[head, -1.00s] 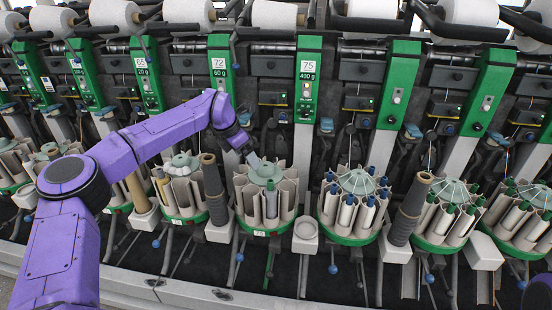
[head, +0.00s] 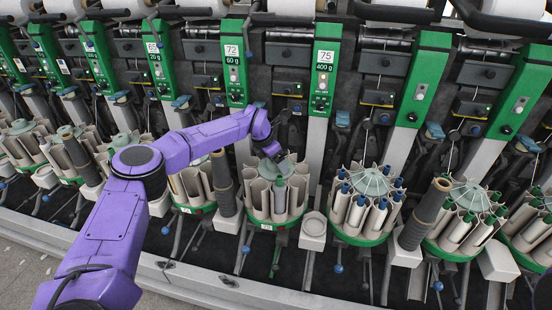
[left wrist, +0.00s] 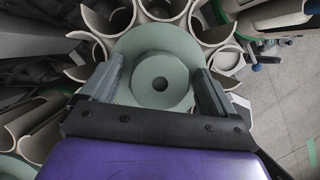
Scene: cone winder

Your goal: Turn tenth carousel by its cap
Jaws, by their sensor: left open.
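The carousel (head: 262,198) below the green post marked 72 has beige open tubes around a grey-green cap and a green base ring. Its cap (head: 285,168) is partly hidden by my gripper in the head view. In the left wrist view the round cap (left wrist: 160,112) with a dark centre hole lies between my two fingers. My left gripper (left wrist: 157,90) is open, one finger on each side of the cap's raised hub. I cannot tell whether the fingers touch it.
A neighbouring carousel (head: 358,236) with several bobbins stands to the right, past a small beige box (head: 313,228). A dark cone (head: 222,183) stands close on the left. Machine posts (head: 323,80) rise behind.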

